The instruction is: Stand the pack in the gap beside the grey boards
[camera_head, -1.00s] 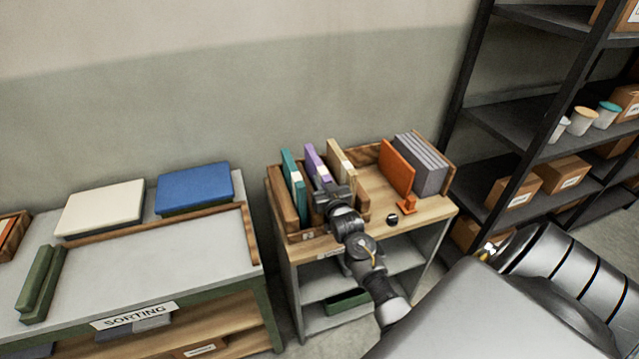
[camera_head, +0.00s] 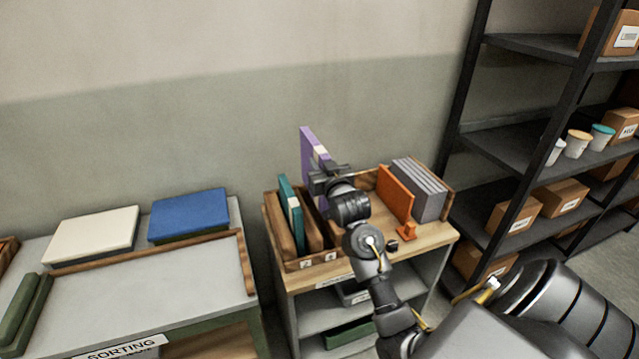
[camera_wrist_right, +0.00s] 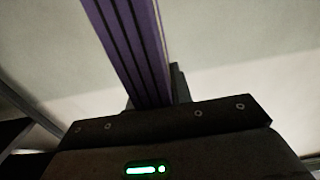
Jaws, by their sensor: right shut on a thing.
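My right gripper (camera_head: 328,179) is shut on a purple pack (camera_head: 308,152), held upright and raised above the wooden rack. The purple pack also rises from the jaws in the right wrist view (camera_wrist_right: 130,45). The grey boards (camera_head: 422,188) stand upright at the right end of the cabinet top, with an orange board (camera_head: 394,193) on their left. Bare wood shows to the left of the orange board, partly covered by my arm. My left gripper is not in view.
A teal pack (camera_head: 290,208) stands in the slotted wooden rack (camera_head: 312,262) on the left. A small orange piece (camera_head: 405,231) and a dark knob-like thing (camera_head: 392,245) sit near the cabinet's front. A dark shelf unit (camera_head: 480,130) stands right; a sorting table (camera_head: 190,260) stands left.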

